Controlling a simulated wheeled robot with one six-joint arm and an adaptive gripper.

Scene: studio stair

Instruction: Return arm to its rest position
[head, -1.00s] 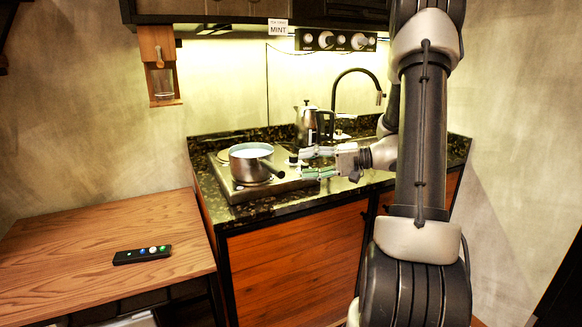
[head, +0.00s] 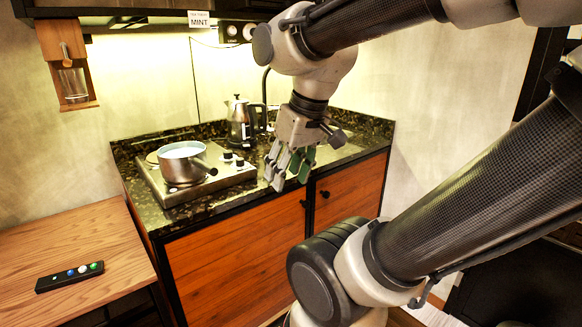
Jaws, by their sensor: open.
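My gripper (head: 287,178) hangs in front of the counter's front edge, pointing down, with its fingers apart and nothing between them. My arm is folded across the right side of the head view and hides part of the counter and the back wall. A saucepan (head: 184,163) with a dark handle, holding something pale, stands on the steel hob (head: 212,183) to the left of my gripper and apart from it.
A steel kettle (head: 239,124) stands at the back of the dark stone counter (head: 200,208). A wooden table (head: 95,239) with a black remote (head: 70,277) is at lower left. A wooden holder with a glass (head: 74,83) hangs on the left wall.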

